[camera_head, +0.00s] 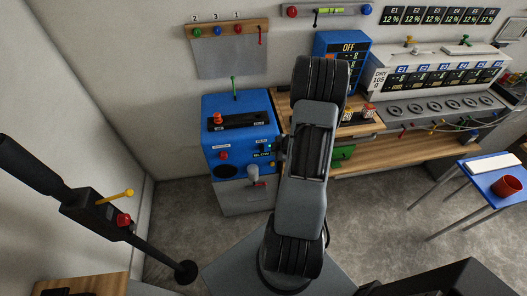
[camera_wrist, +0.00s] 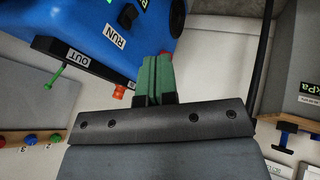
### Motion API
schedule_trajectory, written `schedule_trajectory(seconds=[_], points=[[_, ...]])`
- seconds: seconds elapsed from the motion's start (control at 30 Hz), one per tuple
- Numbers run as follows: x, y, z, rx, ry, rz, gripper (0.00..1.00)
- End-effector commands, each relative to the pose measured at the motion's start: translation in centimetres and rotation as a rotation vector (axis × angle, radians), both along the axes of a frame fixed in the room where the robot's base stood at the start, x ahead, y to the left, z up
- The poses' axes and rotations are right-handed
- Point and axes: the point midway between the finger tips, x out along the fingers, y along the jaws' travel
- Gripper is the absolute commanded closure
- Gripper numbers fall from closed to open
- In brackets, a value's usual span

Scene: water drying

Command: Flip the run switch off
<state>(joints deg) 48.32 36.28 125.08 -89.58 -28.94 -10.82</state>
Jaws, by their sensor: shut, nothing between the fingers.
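A blue machine (camera_wrist: 95,20) with a white RUN label (camera_wrist: 115,37) and an OUT label (camera_wrist: 70,55) fills the upper left of the wrist view. A small orange-red part (camera_wrist: 119,91) shows just left of my fingers, and a dark knob lies near the RUN label. In the head view, the blue machine (camera_head: 212,180) stands left of my arm, which hides my gripper.
A green lever (camera_wrist: 54,78) stands beside the machine's dark strip. A grey panel (camera_head: 230,58) with coloured knobs hangs behind. A blue box reading OFF (camera_head: 347,47) stands to the right. A blue table (camera_head: 480,180) holds a red cup (camera_head: 508,187).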

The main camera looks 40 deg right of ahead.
Motion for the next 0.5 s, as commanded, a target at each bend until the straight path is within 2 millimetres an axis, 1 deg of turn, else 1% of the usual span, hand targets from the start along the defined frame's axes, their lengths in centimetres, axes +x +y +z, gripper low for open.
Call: schedule_trajectory(seconds=[0.17, 0.27, 0.5], points=[[0.4, 0.1, -0.7, 0.001, 0.0, 0.002, 1.0], [1.1, 0.3, -1.8, 0.002, 0.001, 0.0, 1.0], [3.6, 0.8, -5.6, 0.002, 0.003, 0.002, 1.0]])
